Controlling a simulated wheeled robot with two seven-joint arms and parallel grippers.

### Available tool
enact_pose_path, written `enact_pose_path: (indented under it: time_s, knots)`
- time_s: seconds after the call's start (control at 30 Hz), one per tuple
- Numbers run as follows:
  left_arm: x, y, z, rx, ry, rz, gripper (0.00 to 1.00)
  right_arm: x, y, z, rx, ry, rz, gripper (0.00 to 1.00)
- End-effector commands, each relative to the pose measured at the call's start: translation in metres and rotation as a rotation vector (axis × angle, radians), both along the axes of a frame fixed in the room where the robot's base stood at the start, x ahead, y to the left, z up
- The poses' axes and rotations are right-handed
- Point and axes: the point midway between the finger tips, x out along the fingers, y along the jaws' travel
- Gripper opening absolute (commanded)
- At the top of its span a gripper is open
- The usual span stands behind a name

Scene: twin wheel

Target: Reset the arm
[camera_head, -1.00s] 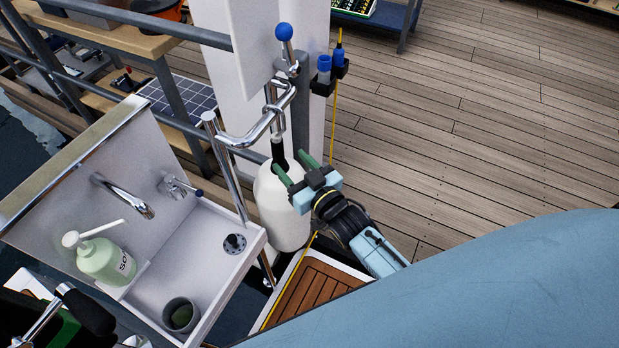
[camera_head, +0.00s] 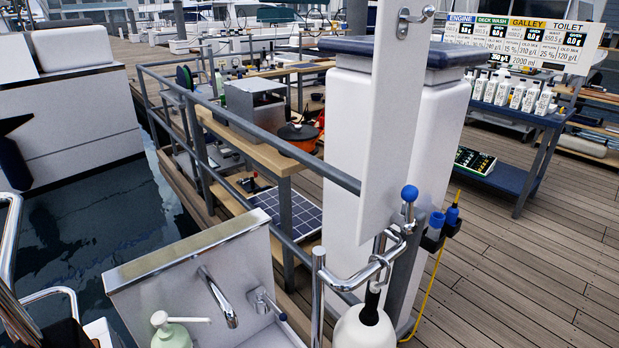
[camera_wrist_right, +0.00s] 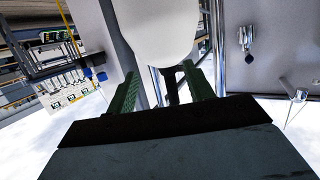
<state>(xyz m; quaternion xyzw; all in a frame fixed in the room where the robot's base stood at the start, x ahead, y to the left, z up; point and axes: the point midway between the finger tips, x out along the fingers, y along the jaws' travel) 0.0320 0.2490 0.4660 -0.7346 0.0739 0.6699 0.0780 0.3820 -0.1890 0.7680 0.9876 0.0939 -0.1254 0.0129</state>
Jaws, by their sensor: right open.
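My right gripper (camera_wrist_right: 160,85) shows only in the right wrist view. Its two green fingers are open and apart. The rounded white tank (camera_wrist_right: 165,30) is just beyond the fingertips, and its black neck (camera_wrist_right: 171,84) shows between the fingers. I cannot tell whether a finger touches it. My left gripper is in neither view.
A white sink unit (camera_head: 205,275) with a tap and a green soap bottle (camera_head: 171,330) stands left of the tank. Grey railings (camera_head: 255,130) and a tall white post (camera_head: 345,130) stand behind. Open decking (camera_head: 520,270) lies to the right.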

Motion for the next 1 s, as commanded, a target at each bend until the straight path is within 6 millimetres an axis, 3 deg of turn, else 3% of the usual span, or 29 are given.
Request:
enact_pose_path:
  time_s: [0.03,0.2,0.3,0.43,0.6,0.7,0.8,1.0]
  knots:
    - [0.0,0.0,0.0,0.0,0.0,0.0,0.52,-0.015,-0.003,-0.039,-0.02,0.099,-0.005,0.52]
    - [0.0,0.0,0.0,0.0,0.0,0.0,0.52,-0.085,-0.016,-0.15,-0.09,0.422,-0.012,0.52]
    - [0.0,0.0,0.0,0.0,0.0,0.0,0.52,-0.139,-0.025,-0.204,-0.133,0.611,-0.012,0.52]
    - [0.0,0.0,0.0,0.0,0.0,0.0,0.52,-0.218,-0.038,-0.257,-0.183,0.848,-0.007,0.52]
    - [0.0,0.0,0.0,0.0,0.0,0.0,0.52,-0.305,-0.052,-0.292,-0.234,1.082,0.003,0.52]
    - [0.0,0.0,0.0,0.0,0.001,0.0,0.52,-0.335,-0.057,-0.299,-0.25,1.161,0.008,0.52]
    - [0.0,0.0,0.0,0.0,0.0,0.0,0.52,-0.349,-0.06,-0.302,-0.258,1.197,0.011,0.52]
    - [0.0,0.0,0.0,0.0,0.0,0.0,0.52,-0.351,-0.06,-0.302,-0.259,1.203,0.011,0.52]
